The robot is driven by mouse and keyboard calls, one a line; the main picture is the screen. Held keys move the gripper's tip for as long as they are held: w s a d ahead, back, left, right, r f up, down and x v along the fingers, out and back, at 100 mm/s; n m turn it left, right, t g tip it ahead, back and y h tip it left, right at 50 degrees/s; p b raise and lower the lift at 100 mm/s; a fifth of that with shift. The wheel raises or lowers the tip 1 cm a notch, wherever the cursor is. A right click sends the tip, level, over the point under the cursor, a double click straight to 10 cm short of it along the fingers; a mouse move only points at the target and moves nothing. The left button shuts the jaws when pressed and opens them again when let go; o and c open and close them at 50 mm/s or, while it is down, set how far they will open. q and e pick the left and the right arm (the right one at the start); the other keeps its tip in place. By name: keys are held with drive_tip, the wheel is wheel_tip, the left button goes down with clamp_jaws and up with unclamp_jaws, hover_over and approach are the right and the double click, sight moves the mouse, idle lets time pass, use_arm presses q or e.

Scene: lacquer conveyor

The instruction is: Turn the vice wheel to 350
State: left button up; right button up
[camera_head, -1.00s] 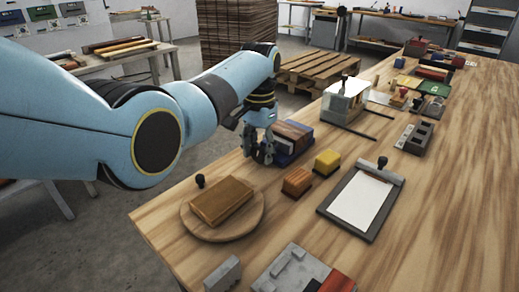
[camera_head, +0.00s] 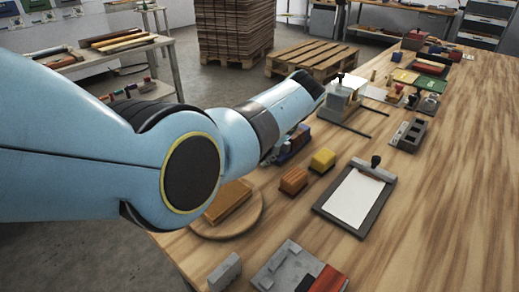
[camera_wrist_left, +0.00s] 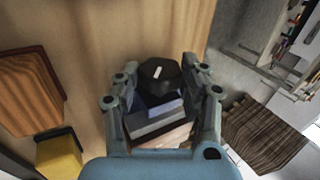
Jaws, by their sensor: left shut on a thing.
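The vice wheel is a black faceted knob (camera_wrist_left: 160,73) with a short white mark on top, in the middle of the left wrist view. My left gripper (camera_wrist_left: 161,84) has its fingers on both sides of the wheel and is shut on it. The vice body (camera_wrist_left: 156,122), with blue, grey and wooden layers, shows between the fingers. In the head view the vice (camera_head: 297,140) is partly hidden behind my left forearm, which also hides the wheel and most of the gripper. No scale or number is readable. My right gripper is not in view.
An orange-brown block (camera_head: 293,180) and a yellow block (camera_head: 323,160) stand close to the vice. A clipboard (camera_head: 355,198) lies to the right. A round board (camera_head: 255,217) with a wooden block sits nearer. A machine with rails (camera_head: 345,100) stands beyond. The right tabletop is clear.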

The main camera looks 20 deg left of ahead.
use_arm(q)
drive_tip(key=o, duration=1.2)
wheel_tip(320, 180, up, 10)
